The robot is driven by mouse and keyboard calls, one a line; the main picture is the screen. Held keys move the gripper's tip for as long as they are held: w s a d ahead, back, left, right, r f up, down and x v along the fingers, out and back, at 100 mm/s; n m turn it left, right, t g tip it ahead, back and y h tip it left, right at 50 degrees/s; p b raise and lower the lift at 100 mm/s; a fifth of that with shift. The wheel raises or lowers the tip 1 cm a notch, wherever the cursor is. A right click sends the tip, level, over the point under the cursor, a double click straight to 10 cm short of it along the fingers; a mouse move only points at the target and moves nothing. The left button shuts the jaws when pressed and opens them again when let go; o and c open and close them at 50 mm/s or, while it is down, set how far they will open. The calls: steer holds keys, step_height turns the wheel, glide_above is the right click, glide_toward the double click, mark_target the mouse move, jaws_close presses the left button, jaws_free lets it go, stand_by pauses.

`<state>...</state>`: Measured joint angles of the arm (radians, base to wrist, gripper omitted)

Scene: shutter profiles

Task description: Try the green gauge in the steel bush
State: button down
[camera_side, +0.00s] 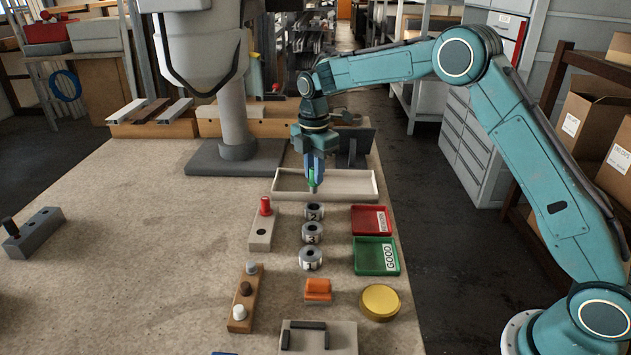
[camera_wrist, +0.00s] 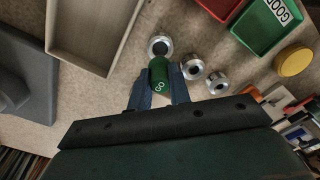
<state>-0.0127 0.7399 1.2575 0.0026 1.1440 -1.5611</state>
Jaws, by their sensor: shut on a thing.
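My gripper (camera_side: 314,166) is shut on the green gauge (camera_side: 312,180), which hangs upright below the blue fingers. In the wrist view the gauge (camera_wrist: 159,80) shows white lettering between the fingers (camera_wrist: 159,92). Three steel bushes stand in a row on the bench, marked 2 (camera_side: 314,212), 3 (camera_side: 312,233) and 1 (camera_side: 311,259). The gauge's lower end is above and apart from bush 2, the closest one. In the wrist view the gauge tip overlaps the edge of that bush (camera_wrist: 160,46), whose bore shows empty.
A grey block (camera_side: 261,240) left of the bushes holds a red gauge (camera_side: 265,205) beside an empty hole. A pale tray (camera_side: 355,194) lies behind. Red (camera_side: 366,221) and green GOOD (camera_side: 372,259) trays lie right. An orange block (camera_side: 318,291) and yellow disc (camera_side: 380,302) sit nearer.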

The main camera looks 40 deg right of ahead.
steer(key=shift+a, duration=0.1)
stand_by(0.4)
steer(key=s+a+r, duration=0.1)
steer(key=s+a, duration=1)
steer(key=shift+s+r, duration=0.2)
steer(key=shift+r, duration=0.1)
steer(key=shift+f, duration=0.2)
steer(key=shift+f, duration=2.5)
steer(key=shift+f, duration=0.4)
steer(key=shift+r, duration=0.8)
steer(key=shift+r, duration=0.75)
